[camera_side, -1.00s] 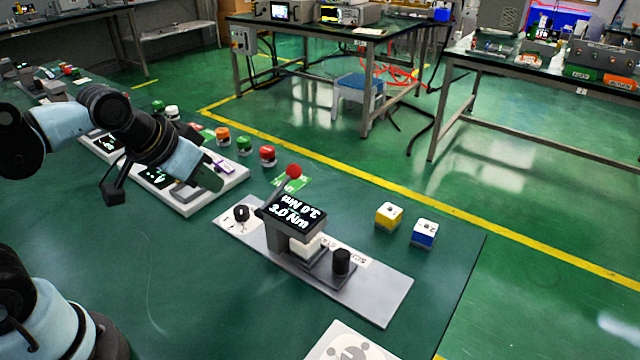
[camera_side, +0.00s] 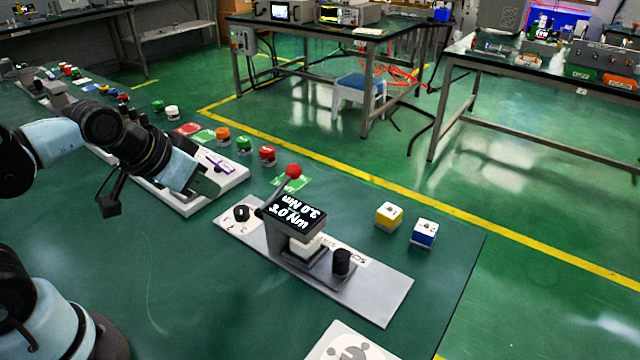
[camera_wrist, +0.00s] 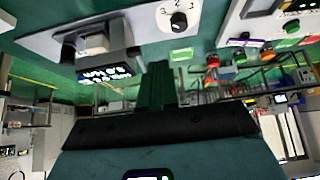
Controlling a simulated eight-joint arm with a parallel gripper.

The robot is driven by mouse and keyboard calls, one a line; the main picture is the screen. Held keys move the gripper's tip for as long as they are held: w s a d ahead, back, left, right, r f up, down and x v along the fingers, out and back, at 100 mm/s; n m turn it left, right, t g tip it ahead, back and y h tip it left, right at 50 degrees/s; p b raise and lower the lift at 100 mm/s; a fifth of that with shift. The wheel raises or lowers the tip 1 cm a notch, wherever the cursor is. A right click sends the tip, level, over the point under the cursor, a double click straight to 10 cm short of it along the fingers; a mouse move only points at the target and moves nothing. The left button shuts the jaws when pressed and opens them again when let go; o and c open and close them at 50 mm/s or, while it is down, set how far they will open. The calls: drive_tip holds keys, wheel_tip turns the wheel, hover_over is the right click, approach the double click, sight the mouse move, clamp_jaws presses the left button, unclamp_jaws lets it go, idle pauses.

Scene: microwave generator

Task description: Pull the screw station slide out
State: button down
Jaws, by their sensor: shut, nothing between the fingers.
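The screw station (camera_side: 380,297) is a long grey plate on the green table, with a lit display (camera_side: 296,212), a red-ball lever (camera_side: 293,172) and a black dial (camera_side: 241,213). Its slide (camera_side: 335,280) carries an upright black knob (camera_side: 341,262) and sits just right of the display housing, beside a white block (camera_side: 306,243). My gripper (camera_side: 210,187) is shut and empty, left of the station, over the white panel's near end. In the wrist view the shut green fingers (camera_wrist: 158,85) point toward the station, whose display (camera_wrist: 106,75) shows upside down at upper left.
A white panel (camera_side: 232,178) lies left of the station. Red, orange and green buttons (camera_side: 267,155) stand behind it. Yellow (camera_side: 389,215) and blue (camera_side: 424,233) cubes stand behind the station. A white plate (camera_side: 350,345) lies at the front.

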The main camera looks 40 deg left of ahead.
drive_tip(key=c, duration=1.5)
unclamp_jaws()
drive_tip(key=shift+w+d+r, duration=0.1)
drive_tip(key=shift+w+d, duration=0.05)
drive_tip(key=o, duration=0.7)
drive_tip(key=shift+m+g+h, duration=0.3)
drive_tip(key=shift+g, duration=0.5)
drive_tip(key=d, duration=0.1)
drive_tip(key=w+d+r, duration=0.2)
drive_tip(key=shift+w+d, duration=0.25)
drive_tip(key=m+g, duration=0.2)
drive_tip(key=g, duration=0.4)
approach(341, 254)
drive_tip(key=f, duration=1)
drive_tip(key=shift+s+d+f, duration=0.15)
drive_tip(key=shift+d+f, duration=0.05)
drive_tip(key=shift+f, duration=0.2)
drive_tip(key=shift+c, duration=0.2)
clamp_jaws()
drive_tip(key=shift+d, duration=0.1)
